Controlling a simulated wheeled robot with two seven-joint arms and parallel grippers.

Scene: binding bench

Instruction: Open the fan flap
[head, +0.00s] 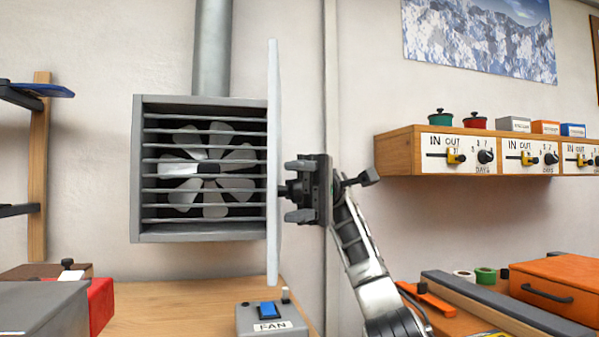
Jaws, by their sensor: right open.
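The fan box (200,237) is a grey housing on the wall with horizontal slats and a pale fan (206,169) visible behind them. The fan flap (273,75) is a tall light-grey panel seen nearly edge-on at the box's right side. It stands out from the box, leaving the slatted front uncovered. My right gripper (291,191) is just right of the flap, fingers pointing left and spread apart. A small dark part shows between the fingers near the flap; whether they touch it is unclear. My left gripper is not in view.
A fan control box (270,322) with a blue switch sits on the bench below. A wooden shelf (396,153) with labelled dials is at right. An orange case (556,278) lies at lower right, a red box (101,303) at lower left. A pipe (212,45) rises above the fan box.

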